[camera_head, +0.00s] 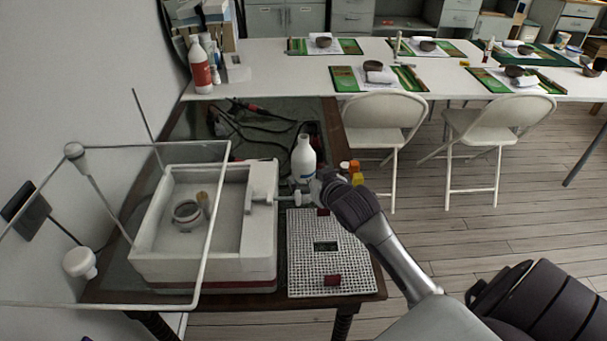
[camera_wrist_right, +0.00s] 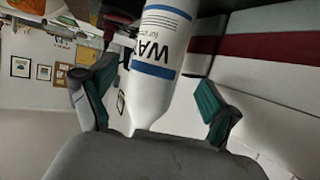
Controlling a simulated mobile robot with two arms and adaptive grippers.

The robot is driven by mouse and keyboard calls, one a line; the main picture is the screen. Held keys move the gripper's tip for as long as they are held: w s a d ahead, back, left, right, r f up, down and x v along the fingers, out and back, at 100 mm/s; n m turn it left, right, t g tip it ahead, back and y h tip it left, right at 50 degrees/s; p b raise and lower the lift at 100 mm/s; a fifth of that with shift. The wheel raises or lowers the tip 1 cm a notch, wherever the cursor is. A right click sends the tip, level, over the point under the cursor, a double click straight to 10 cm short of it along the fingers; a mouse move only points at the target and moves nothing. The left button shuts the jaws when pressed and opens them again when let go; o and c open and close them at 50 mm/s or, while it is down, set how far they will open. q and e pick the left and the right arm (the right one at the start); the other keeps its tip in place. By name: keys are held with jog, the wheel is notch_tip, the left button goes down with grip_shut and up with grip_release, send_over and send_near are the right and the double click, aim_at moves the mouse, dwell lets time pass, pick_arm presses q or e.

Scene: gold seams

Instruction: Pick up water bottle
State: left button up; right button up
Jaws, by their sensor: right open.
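The water bottle (camera_head: 303,158) is white with a narrow neck and stands upright on the dark table, just behind my right gripper. In the right wrist view the bottle (camera_wrist_right: 158,60) shows blue bands and dark lettering starting "WA". My right gripper (camera_head: 318,186) is at the bottle's near side, and its lower part is partly hidden there. In the wrist view the open fingers (camera_wrist_right: 157,98) lie on either side of the bottle, with a clear gap to the right finger. The left finger looks close; I cannot tell whether it touches. My left gripper is not in view.
A white basin (camera_head: 259,225) with a small pot stands left of the gripper. A white grid panel (camera_head: 300,262) lies in front. Small orange- and yellow-capped containers (camera_head: 354,167) stand right behind the gripper. Dark cables (camera_head: 262,132) lie behind the bottle. Folding chairs stand at the white table.

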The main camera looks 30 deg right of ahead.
aim_at(308, 174)
jog(key=x, duration=0.5)
jog(key=shift+w+d+f, duration=0.1)
jog(key=shift+d+f, duration=0.05)
jog(key=shift+d, duration=0.05)
jog(key=c, duration=1.4)
